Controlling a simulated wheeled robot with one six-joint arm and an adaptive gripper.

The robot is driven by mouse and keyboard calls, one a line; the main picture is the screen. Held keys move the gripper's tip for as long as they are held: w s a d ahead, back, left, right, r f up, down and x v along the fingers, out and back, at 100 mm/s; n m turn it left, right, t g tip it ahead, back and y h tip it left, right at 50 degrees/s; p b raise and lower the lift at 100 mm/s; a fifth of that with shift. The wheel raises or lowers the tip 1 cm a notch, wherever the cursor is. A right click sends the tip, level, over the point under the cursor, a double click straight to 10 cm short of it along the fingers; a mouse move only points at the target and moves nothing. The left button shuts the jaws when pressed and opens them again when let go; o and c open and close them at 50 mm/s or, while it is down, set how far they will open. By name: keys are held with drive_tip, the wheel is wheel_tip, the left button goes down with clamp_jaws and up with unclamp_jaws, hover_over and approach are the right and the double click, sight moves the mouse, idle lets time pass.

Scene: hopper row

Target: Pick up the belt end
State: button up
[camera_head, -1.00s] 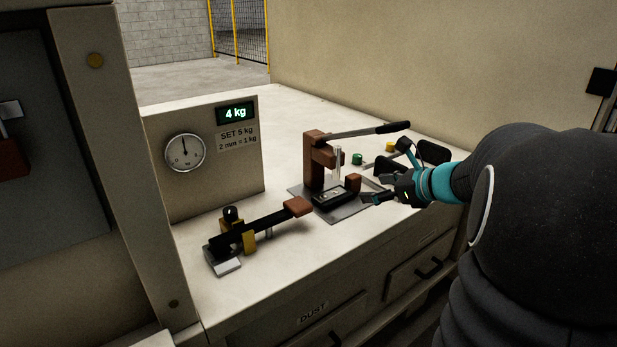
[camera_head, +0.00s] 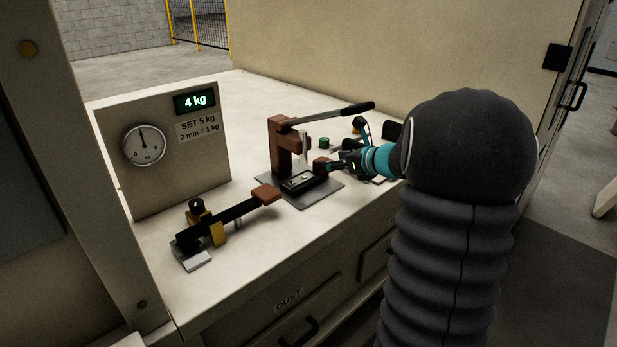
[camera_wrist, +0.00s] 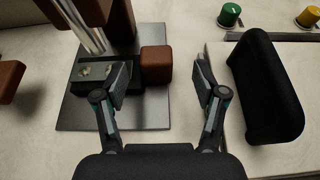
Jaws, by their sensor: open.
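I cannot tell for sure which thing is the belt end. A black tray-like holder (camera_head: 297,184) with a small light insert sits on the grey plate under the press, and a red-brown block (camera_wrist: 156,64) is at its right end. My gripper (camera_wrist: 162,82) is open, and that block lies ahead between its fingers, nearer the left one. The left finger overlaps the black holder in the wrist view. A black curved piece (camera_wrist: 266,88) lies right of my right finger, apart from it. In the head view, my gripper (camera_head: 338,165) is beside the block.
The brown lever press (camera_head: 281,150) stands behind the holder. A black lever tool with a red-brown grip (camera_head: 265,194) lies left. A gauge panel (camera_head: 180,160) reads 4 kg. Green (camera_wrist: 229,15) and yellow (camera_wrist: 309,16) knobs are behind. The bench front is clear.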

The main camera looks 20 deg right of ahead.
sight(321, 159)
drive_tip(key=x, duration=0.5)
drive_tip(key=shift+a, duration=0.2)
drive_tip(key=shift+s, duration=0.1)
clamp_jaws()
